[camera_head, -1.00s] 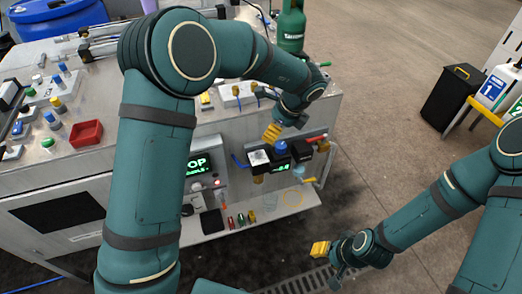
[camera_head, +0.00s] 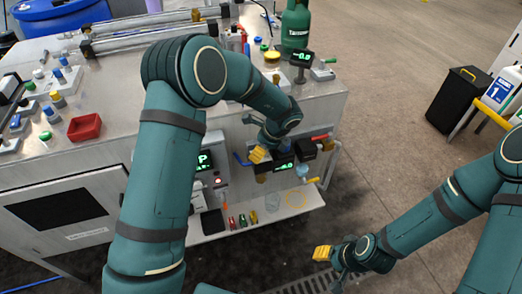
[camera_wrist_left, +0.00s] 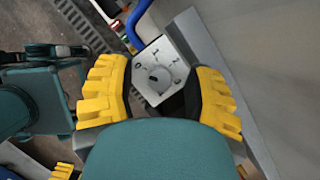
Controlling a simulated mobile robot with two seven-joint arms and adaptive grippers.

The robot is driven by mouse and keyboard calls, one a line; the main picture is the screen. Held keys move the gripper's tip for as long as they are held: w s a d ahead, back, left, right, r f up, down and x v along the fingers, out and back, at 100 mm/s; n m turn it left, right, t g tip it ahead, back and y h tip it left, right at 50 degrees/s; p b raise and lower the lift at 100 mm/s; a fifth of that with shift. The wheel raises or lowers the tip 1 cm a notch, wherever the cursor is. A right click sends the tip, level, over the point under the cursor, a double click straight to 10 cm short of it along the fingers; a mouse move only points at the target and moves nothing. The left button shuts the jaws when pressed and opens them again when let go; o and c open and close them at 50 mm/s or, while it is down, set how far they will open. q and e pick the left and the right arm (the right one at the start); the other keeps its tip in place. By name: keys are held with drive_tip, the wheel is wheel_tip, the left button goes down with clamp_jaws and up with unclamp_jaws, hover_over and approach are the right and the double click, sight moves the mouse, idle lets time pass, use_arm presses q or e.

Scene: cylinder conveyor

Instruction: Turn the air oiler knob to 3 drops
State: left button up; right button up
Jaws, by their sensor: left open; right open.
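The air oiler knob (camera_wrist_left: 158,72) is a pale square block with a round slotted centre and number marks. In the left wrist view it shows between the two yellow fingers of my left gripper (camera_wrist_left: 158,92), which is open around it; I cannot tell whether they touch. In the head view my left gripper (camera_head: 259,154) is at the front of the machine and hides the knob. My right gripper (camera_head: 322,253) is open and empty, low over the floor, apart from the machine.
Close by are a lit display (camera_head: 285,165), a blue pipe (camera_head: 243,160) and a red-handled valve (camera_head: 320,138). A shelf (camera_head: 222,233) below carries small coloured items. A red tray (camera_head: 84,127) sits on the machine top.

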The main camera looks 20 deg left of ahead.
use_arm(q)
clamp_jaws()
